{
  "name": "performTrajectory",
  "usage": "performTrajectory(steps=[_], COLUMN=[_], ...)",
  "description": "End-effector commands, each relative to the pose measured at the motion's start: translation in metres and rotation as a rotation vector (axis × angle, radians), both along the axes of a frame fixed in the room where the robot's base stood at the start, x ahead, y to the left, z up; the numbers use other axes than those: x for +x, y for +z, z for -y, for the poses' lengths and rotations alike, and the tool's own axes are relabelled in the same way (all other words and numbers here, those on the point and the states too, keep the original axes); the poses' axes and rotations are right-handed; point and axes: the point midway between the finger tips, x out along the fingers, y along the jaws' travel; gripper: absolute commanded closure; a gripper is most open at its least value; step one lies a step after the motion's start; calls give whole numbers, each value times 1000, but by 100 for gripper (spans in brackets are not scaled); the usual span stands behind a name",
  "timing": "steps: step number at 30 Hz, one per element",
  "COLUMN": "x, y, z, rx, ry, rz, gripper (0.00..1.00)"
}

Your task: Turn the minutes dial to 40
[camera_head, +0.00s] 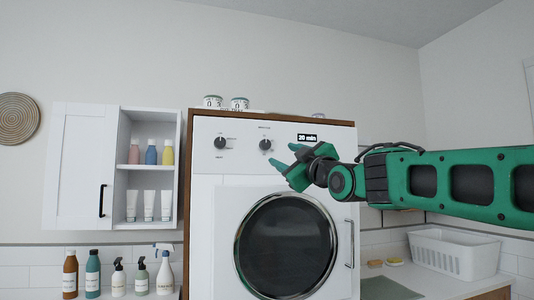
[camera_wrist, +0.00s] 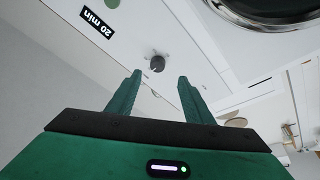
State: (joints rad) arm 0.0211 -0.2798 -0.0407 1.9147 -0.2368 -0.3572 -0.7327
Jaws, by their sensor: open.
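A white machine (camera_head: 205,230) has a panel with two black dials, a left dial (camera_head: 220,143) and a right dial (camera_head: 265,144). Their printed labels are too small to read. A black display (camera_head: 307,137) right of them reads "20 min"; it also shows in the wrist view (camera_wrist: 97,23). My green gripper (camera_head: 285,156) is open and empty, just below and right of the right dial in the head view. In the wrist view a dark dial (camera_wrist: 157,62) appears between and beyond the fingertips (camera_wrist: 160,76), seemingly apart from them.
The machine's round dark door (camera_head: 287,245) has a vertical handle (camera_head: 349,243) on its right. A white cabinet (camera_head: 82,170) and open shelves with bottles stand at left. More bottles (camera_head: 93,273) line the lower left. A white basket (camera_head: 455,253) sits on the right counter.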

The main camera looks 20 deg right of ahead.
Motion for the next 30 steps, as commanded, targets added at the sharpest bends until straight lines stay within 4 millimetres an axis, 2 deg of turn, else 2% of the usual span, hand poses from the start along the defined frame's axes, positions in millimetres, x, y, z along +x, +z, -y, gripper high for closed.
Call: performTrajectory(steps=[5, 15, 21, 30], x=[10, 63, 88, 100], y=[11, 27, 35, 39], z=[-5, -13, -17, -19], rx=[-6, -4, -4, -4], ry=[5, 4, 4, 3], rz=[25, 21, 21, 20], gripper=[53, 53, 53, 53])
